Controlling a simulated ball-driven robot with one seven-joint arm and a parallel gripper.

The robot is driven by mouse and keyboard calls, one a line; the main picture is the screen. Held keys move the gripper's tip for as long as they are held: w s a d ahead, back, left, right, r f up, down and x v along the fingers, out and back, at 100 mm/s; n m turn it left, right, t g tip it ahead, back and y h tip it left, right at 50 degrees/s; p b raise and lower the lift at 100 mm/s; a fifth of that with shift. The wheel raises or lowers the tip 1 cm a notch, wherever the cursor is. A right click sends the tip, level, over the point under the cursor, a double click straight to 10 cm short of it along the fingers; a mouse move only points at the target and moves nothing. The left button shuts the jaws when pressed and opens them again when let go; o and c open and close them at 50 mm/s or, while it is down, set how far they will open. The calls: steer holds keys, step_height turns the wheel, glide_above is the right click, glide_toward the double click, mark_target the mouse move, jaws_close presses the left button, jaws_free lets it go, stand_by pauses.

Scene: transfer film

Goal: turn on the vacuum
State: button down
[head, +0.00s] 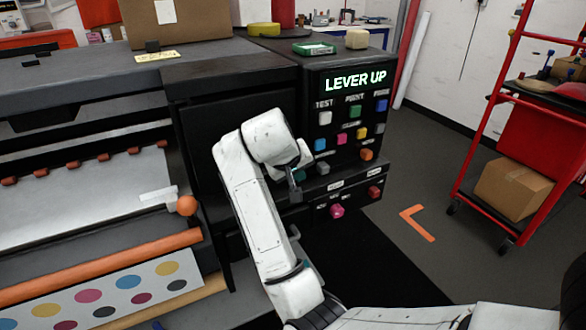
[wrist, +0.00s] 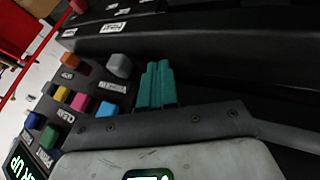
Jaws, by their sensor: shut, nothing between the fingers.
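The black control panel (head: 345,110) carries several coloured buttons under a display (head: 355,78) that reads "LEVER UP". A grey button (head: 322,167) sits in its lower row; it also shows in the wrist view (wrist: 119,66), beside a small upside-down label (wrist: 111,88) that looks like "VACUUM". My gripper (head: 299,175) is at the panel's lower left, left of the grey button. Its teal fingers (wrist: 157,68) are shut together and empty, just right of that button in the wrist view with a visible gap. I cannot tell whether the fingertips touch the panel.
An orange button (head: 366,154) and blue, pink and yellow buttons (head: 341,139) lie close around. A lower ledge bears a magenta knob (head: 337,211) and a red one (head: 374,192). An orange-knobbed lever (head: 186,205) is left of my arm. A red cart (head: 490,120) stands right, beyond open floor.

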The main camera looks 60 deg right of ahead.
mark_target(325, 166)
steer(key=shift+s+d+f, duration=0.1)
steer(key=shift+s+d, duration=0.25)
steer(key=shift+d, duration=0.3)
steer(key=shift+s+d+f, duration=0.1)
steer(key=shift+s+d, duration=0.25)
steer(key=shift+d, duration=0.25)
steer(key=shift+s+d+f, duration=0.1)
steer(key=shift+s+d, duration=0.25)
steer(key=shift+d, duration=0.3)
steer(key=shift+r, duration=0.1)
steer(key=shift+s+d+r+p, duration=0.2)
steer(key=shift+d+p, duration=0.2)
steer(key=shift+p, duration=0.15)
steer(key=shift+s+d+p, duration=0.6)
steer(key=shift+d+p, duration=0.15)
steer(key=shift+d, duration=0.15)
steer(key=shift+s+d+f, duration=0.1)
steer(key=shift+d+f, duration=0.1)
